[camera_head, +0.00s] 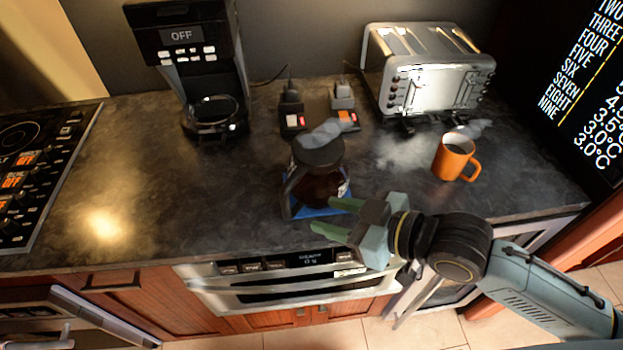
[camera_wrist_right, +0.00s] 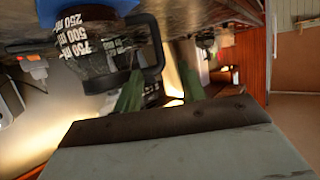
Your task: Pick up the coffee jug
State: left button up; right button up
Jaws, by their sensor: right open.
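The coffee jug (camera_head: 318,185) is dark glass with a black lid and stands upright on a blue mat (camera_head: 312,212) near the counter's front edge. Its black handle (camera_head: 290,193) faces front left. My right gripper (camera_head: 322,217) is open, low in front of the jug, with green fingers pointing left towards the handle side. In the right wrist view the jug (camera_wrist_right: 92,50) appears upside down with white volume marks. Its handle (camera_wrist_right: 157,45) shows near the two green fingers (camera_wrist_right: 157,85); I cannot tell whether they touch. My left gripper is not in view.
A coffee maker (camera_head: 187,55) stands back left, a toaster (camera_head: 425,75) back right. An orange mug (camera_head: 455,157) is right of the jug. Small switch units (camera_head: 292,112) sit behind it. The hob (camera_head: 35,165) is at left. The counter left of the jug (camera_head: 190,190) is clear.

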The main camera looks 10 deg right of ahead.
aim_at(286, 204)
jog(key=x, duration=0.6)
jog(key=shift+w+a+f, duration=0.1)
jog(key=shift+f+x, duration=0.1)
jog(key=shift+x, duration=1.2)
jog(key=shift+f+x, duration=0.15)
jog(key=shift+x, duration=1.2)
jog(key=shift+c, duration=0.2)
grip_shut()
jog(key=shift+r, duration=0.1)
